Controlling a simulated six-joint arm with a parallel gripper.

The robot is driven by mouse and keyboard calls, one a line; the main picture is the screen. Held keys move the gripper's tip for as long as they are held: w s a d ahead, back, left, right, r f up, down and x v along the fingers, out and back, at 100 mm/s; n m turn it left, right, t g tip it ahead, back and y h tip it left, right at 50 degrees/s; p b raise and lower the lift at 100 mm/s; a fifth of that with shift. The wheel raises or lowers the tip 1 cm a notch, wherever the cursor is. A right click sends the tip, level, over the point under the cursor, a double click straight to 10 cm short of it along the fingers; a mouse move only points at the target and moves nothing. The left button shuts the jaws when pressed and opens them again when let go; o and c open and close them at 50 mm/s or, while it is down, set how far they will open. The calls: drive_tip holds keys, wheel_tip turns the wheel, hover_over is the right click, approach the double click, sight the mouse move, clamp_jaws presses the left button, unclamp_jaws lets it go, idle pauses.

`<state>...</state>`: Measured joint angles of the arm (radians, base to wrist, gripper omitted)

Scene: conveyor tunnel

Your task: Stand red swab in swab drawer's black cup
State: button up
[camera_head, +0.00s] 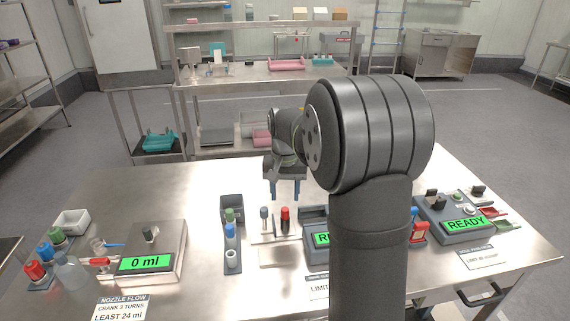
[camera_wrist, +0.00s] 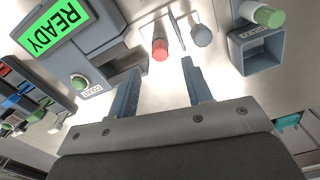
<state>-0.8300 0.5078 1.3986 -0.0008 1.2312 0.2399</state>
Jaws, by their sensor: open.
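The red swab (camera_head: 285,219), a dark stick with a red top, stands upright in a small stand on the table. Its red top also shows in the wrist view (camera_wrist: 160,51), just beyond my fingertips. A grey-topped swab (camera_head: 264,213) stands to its left. My gripper (camera_head: 285,193) is open and empty, with blue fingers pointing down, behind and above the swab stand; the red top appears between the finger lines in the wrist view. A drawer (camera_head: 481,294) with a dark handle shows under the table's front right edge. I cannot make out any black cup; the drawer's inside is not visible.
A grey open box (camera_head: 232,205) and a rack of capped tubes (camera_head: 231,235) stand left of the swabs. The scale (camera_head: 150,250) reads 0 ml. A READY device (camera_head: 452,222) is at right; another is partly hidden by my arm. Bare table lies behind the scale.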

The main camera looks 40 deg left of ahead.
sight(286, 209)
wheel_tip(286, 209, up, 11)
drive_tip(key=shift+f, duration=0.15)
drive_tip(key=shift+d, duration=0.1)
idle(0.4)
drive_tip(key=w+d+m+t, duration=0.1)
drive_tip(key=w+d+m, duration=0.15)
drive_tip(key=d, duration=0.95)
drive_tip(key=w+d+m+t, duration=0.1)
drive_tip(key=w+d+m, duration=0.15)
drive_tip(key=d, duration=0.85)
drive_tip(key=w+d+m, duration=0.2)
drive_tip(key=d+m, duration=0.2)
drive_tip(key=d, duration=0.8)
drive_tip(key=s+d+f+m+t+h, duration=0.15)
drive_tip(key=s+d+m, duration=0.25)
drive_tip(key=s+d, duration=0.5)
drive_tip(key=s+d+f+m+h, duration=0.25)
drive_tip(key=s+d, duration=0.35)
drive_tip(key=d, duration=0.8)
drive_tip(key=s+a+f+n+t+y, duration=0.1)
drive_tip(key=s+a+f+n, duration=0.3)
drive_tip(key=s+a+f, duration=0.4)
drive_tip(key=shift+s+a+y, duration=0.4)
drive_tip(key=shift+s+a, duration=0.85)
drive_tip(key=shift+s, duration=0.95)
